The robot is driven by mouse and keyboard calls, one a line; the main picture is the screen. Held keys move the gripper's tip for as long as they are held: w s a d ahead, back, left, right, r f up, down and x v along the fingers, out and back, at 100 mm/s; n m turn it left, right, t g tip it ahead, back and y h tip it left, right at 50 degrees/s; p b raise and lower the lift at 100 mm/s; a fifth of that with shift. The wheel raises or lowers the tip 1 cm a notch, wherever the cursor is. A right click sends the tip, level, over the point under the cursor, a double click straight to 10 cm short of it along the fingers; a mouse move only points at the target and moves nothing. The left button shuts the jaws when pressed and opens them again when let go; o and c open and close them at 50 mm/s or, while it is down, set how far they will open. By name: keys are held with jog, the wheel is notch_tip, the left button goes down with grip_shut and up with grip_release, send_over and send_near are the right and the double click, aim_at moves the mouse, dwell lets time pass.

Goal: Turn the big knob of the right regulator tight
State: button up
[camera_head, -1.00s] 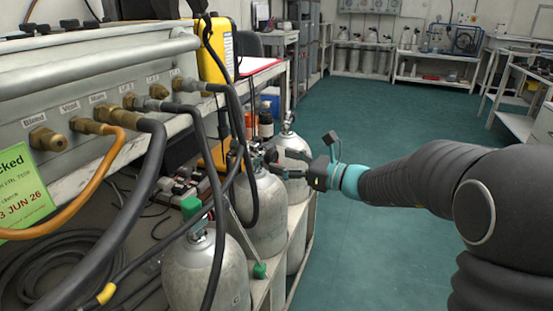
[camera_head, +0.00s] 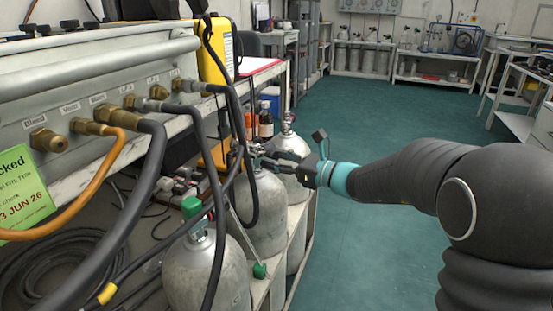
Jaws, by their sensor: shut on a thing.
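My gripper (camera_head: 272,160) reaches in from the right to the top of the middle grey cylinder (camera_head: 262,215). Its fingers are shut on the regulator's knob at that cylinder's valve. The knob is mostly hidden by the fingers and too small to make out. The metal regulator body (camera_head: 255,153) shows just left of the fingertips, with black hoses beside it. How tight the knob is cannot be told.
A front cylinder (camera_head: 205,275) with a green cap and another cylinder (camera_head: 293,150) behind my gripper stand close by. Hoses hang from the panel (camera_head: 60,90) at left. Bottles (camera_head: 265,122) stand behind. The green floor (camera_head: 390,130) at right is clear.

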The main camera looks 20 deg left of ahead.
jog(key=shift+r+m+p, duration=0.3)
jog(key=shift+m+p, duration=0.7)
jog(key=shift+p, duration=0.1)
jog(key=shift+f+m+p, duration=0.1)
jog(key=shift+m+p, duration=0.75)
jog(key=shift+m, duration=0.25)
jog(key=shift+f+m, duration=0.2)
jog(key=shift+m, duration=0.2)
jog(key=o, duration=1.1)
jog(key=v, duration=1.2)
jog(key=shift+f, duration=0.3)
